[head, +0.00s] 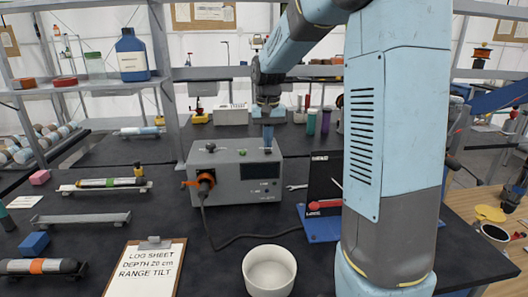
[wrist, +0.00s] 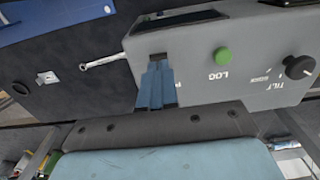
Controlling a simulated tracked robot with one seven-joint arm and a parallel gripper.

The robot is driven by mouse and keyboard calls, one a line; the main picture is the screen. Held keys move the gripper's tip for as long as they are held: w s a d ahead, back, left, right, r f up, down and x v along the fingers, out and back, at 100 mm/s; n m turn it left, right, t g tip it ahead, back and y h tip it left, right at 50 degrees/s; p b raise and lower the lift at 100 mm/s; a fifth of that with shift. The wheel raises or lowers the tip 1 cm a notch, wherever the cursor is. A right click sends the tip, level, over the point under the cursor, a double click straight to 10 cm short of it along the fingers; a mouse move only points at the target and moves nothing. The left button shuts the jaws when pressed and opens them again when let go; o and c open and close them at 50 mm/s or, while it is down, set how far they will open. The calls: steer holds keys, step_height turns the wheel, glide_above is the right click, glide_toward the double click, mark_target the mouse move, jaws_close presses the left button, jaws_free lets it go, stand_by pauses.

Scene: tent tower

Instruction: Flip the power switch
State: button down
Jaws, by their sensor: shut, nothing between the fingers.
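A grey instrument box (head: 228,176) stands on the dark bench in the head view, with a dark screen (head: 260,171) on its front. Its top carries a green button (head: 243,153) and a black knob (head: 210,147). The wrist view shows the box (wrist: 195,62) with the green button (wrist: 222,56) marked LOG and the knob (wrist: 298,67) near TILT. My gripper (head: 268,147) points down at the right end of the box top. In the wrist view its blue fingers (wrist: 157,68) are shut and empty, at a small dark patch. The power switch is not clearly visible; the fingers may hide it.
A black cable runs from the orange plug (head: 203,183) on the box's left. A white bowl (head: 270,272) and a clipboard (head: 147,268) stand in front. A wrench (head: 297,187) and a blue-based dark case (head: 322,228) lie right of the box. Racks and tubes are left.

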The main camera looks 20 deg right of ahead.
mark_target(268, 151)
steer(key=shift+f, duration=0.7)
stand_by(0.5)
step_height(268, 151, up, 7)
stand_by(1.0)
stand_by(0.3)
steer(key=shift+s, duration=0.15)
steer(key=s+a+n+t, duration=0.1)
steer(key=s+t, duration=0.4)
steer(key=s, duration=2.4)
steer(key=shift+r+n+t, duration=0.3)
steer(key=shift+r+n, duration=0.15)
steer(key=shift+n, duration=0.15)
